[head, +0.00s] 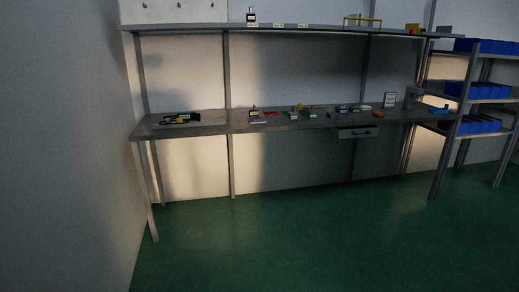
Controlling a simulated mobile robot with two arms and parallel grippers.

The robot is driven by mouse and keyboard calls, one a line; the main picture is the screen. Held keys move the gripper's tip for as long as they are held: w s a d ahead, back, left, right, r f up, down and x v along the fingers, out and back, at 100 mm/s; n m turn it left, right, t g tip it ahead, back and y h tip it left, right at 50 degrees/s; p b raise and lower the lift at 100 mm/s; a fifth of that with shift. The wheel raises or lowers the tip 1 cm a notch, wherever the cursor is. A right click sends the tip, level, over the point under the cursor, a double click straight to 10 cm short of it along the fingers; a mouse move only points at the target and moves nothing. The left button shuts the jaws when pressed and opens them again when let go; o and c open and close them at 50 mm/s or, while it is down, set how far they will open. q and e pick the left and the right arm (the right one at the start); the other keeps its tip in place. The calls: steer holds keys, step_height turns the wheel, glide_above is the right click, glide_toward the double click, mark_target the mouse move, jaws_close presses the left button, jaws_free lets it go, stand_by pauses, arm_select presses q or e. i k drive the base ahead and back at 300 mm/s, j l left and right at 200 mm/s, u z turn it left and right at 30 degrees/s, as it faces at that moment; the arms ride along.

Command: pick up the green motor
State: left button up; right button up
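The workbench (205,128) stands across the room, some way off. Several small items lie on its top. Two of them show green: one small block with green (293,116) near the middle and another (312,115) just right of it. Both are too small and dim for me to tell whether either is the green motor. Neither of my grippers shows in the head view.
A black and yellow item (181,119) lies at the bench's left end. A drawer (358,132) hangs under the right part. A shelf (190,28) runs above. A rack with blue bins (480,91) stands right. The green floor (290,230) in front is clear.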

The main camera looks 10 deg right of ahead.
mark_target(312, 115)
steer(key=i+z, duration=0.1)
steer(key=i, duration=2.15)
